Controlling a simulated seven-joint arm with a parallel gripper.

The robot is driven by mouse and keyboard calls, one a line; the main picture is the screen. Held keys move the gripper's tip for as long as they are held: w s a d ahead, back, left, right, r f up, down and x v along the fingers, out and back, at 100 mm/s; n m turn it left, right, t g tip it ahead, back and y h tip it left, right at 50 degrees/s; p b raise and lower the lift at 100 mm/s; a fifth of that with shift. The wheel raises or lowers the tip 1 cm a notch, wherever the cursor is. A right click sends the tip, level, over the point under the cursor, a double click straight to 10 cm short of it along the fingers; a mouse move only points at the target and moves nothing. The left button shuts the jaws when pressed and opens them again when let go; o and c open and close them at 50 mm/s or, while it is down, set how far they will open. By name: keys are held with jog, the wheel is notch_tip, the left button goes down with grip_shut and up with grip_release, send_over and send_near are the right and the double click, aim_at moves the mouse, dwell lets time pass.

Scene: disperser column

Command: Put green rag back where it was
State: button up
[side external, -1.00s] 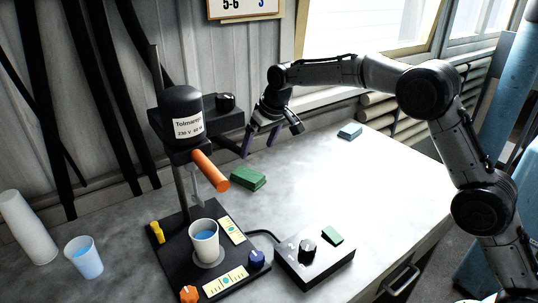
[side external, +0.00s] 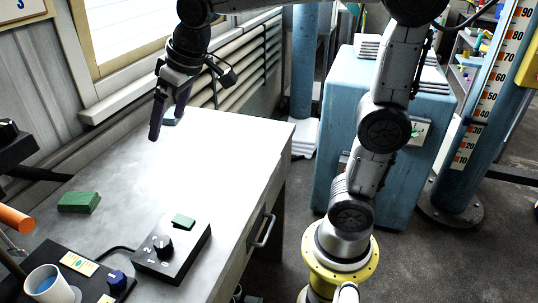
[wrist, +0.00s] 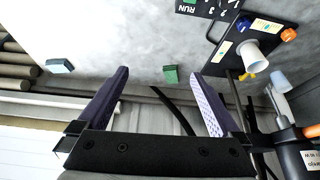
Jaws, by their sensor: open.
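A dark green folded rag (side external: 78,202) lies flat on the grey worktop at the left in the side view. In the wrist view this green piece (wrist: 171,74) shows between the fingertips, well below them. My gripper (side external: 168,121) is open and empty, raised above the back of the worktop, apart from both green pieces. Its two purple fingers stand wide apart in the wrist view (wrist: 160,73).
A small blue pad (wrist: 60,66) lies on the worktop; my gripper partly covers it in the side view. The black control box (side external: 158,262) has a knob and cable. The disperser stand with a cup (side external: 48,287) is front left. The worktop's middle is clear.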

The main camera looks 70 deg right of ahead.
jog(key=s+d+f, duration=0.1)
jog(key=s+f, duration=0.2)
jog(key=s, duration=0.7)
jog(key=s+d+f, duration=0.1)
jog(key=s+f, duration=0.2)
jog(key=s, duration=0.7)
jog(key=shift+s+d+f+m, duration=0.15)
jog(key=shift+d+f+m, duration=0.1)
jog(key=shift+d+m, duration=0.05)
